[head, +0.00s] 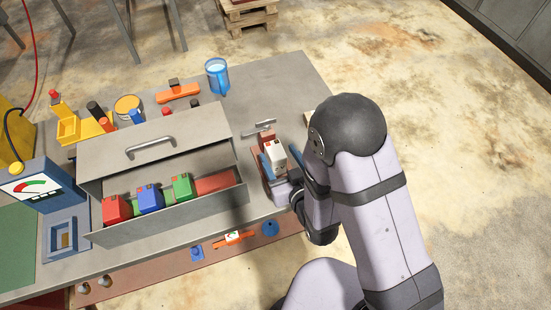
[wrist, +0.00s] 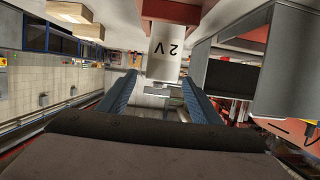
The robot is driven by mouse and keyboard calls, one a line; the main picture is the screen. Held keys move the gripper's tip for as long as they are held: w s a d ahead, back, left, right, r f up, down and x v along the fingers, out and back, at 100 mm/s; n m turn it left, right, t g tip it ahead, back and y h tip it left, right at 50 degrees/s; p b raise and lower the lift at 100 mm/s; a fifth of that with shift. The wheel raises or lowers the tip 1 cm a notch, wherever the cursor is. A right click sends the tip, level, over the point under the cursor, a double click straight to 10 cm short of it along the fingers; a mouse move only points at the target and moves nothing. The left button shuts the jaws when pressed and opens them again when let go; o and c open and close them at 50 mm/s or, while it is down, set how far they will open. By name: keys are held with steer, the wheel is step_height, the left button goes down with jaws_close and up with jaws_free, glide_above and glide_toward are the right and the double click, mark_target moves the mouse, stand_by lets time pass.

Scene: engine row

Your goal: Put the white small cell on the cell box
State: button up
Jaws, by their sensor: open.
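The white small cell (head: 279,153) stands near the right end of the bench, on or beside a reddish base. In the wrist view the white cell (wrist: 168,52) shows an upside-down "2 V" mark. My gripper (head: 287,166) is open, with its blue fingers on either side of the cell; in the wrist view the gripper (wrist: 158,78) has clear space between its fingertips. I cannot tell whether either finger touches the cell. The grey metal box (head: 170,150), probably the cell box, lies left of my gripper. It holds red (head: 117,208), blue (head: 149,199) and green (head: 182,187) cells in its front opening.
A reddish area (head: 215,182) shows at the right of the box opening. A blue cup (head: 217,76), an orange tool (head: 178,93) and a yellow holder (head: 75,126) stand behind the box. A blue meter (head: 40,192) stands at left. Small items lie along the front edge.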

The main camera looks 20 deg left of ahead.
steer(key=w+a+r+t+y, duration=0.1)
steer(key=w+a+r, duration=0.1)
steer(key=r, duration=0.7)
steer(key=w+a+r+t+y, duration=0.1)
steer(key=w+r+t, duration=0.1)
steer(key=r, duration=0.7)
steer(key=g+h, duration=0.4)
steer(key=g, duration=0.1)
glide_above(277, 153)
step_height(277, 153, down, 10)
steer(key=shift+w+d+r+b, duration=0.15)
steer(key=shift+r+b, duration=0.1)
steer(key=shift+b, duration=0.2)
steer(key=shift+g+h, duration=0.9)
steer(key=s+f, duration=0.1)
steer(key=s+d+f, duration=0.1)
steer(key=f, duration=0.1)
steer(key=s+d+f, duration=0.1)
steer(key=f, duration=0.1)
steer(key=shift+d, duration=0.25)
steer(key=shift+x, duration=1.1)
steer(key=shift+p+x, duration=1.3)
steer(key=shift+x, duration=1.3)
steer(key=shift+s+f, duration=0.1)
